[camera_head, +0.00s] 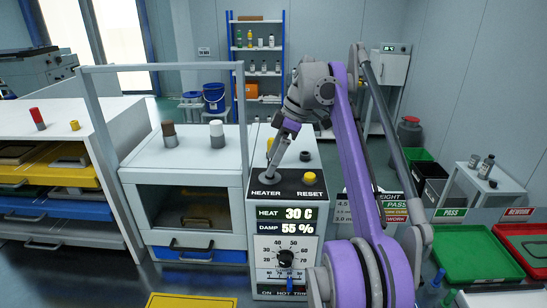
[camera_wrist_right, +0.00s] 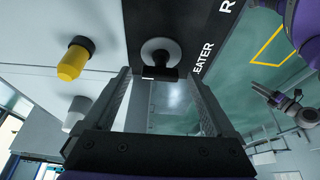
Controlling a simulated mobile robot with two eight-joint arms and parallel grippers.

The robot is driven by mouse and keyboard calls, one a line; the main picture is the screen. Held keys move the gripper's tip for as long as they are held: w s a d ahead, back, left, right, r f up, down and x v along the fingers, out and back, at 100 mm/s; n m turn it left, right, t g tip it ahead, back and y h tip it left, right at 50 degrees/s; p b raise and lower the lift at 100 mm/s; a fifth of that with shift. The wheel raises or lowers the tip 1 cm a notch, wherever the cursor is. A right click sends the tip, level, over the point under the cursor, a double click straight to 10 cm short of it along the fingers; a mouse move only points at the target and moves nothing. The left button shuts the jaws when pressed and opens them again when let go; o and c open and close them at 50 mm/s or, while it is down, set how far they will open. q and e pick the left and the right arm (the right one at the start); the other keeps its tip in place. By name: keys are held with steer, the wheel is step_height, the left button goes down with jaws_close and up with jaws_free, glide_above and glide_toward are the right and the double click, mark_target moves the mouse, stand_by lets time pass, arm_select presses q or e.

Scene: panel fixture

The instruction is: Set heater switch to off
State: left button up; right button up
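The heater switch (camera_wrist_right: 160,52) is a round grey base with a short black lever on the panel's black top strip, beside the HEATER label (camera_head: 266,193). In the head view it is largely hidden by my right gripper (camera_head: 268,178), which points down at it. In the wrist view my right gripper (camera_wrist_right: 160,80) has its fingers apart, with the lever end between the fingertips; contact cannot be told. The panel display (camera_head: 286,222) reads HEAT 30 C and DAMP 55 %.
The yellow RESET button (camera_head: 309,179) is right of the switch. A dial (camera_head: 286,257) is below the display. A yellow-capped post (camera_wrist_right: 72,60) and a white-capped post (camera_wrist_right: 76,115) stand near the gripper. A grey frame (camera_head: 243,110) rises left of the panel.

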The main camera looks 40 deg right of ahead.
steer(key=shift+r, duration=0.1)
steer(key=shift+d+r, duration=0.1)
steer(key=shift+r, duration=0.1)
steer(key=shift+s+d+r, duration=0.4)
steer(key=shift+d+r, duration=0.05)
steer(key=shift+r, duration=0.15)
steer(key=shift+s+d+r, duration=0.4)
steer(key=shift+d+r, duration=0.05)
steer(key=shift+r, duration=0.1)
steer(key=s+d, duration=0.4)
steer(key=d, duration=0.1)
steer(key=s+d, duration=0.2)
steer(key=d, duration=0.1)
steer(key=shift+s+d, duration=0.1)
steer(key=shift+s, duration=0.3)
steer(key=shift+f, duration=0.1)
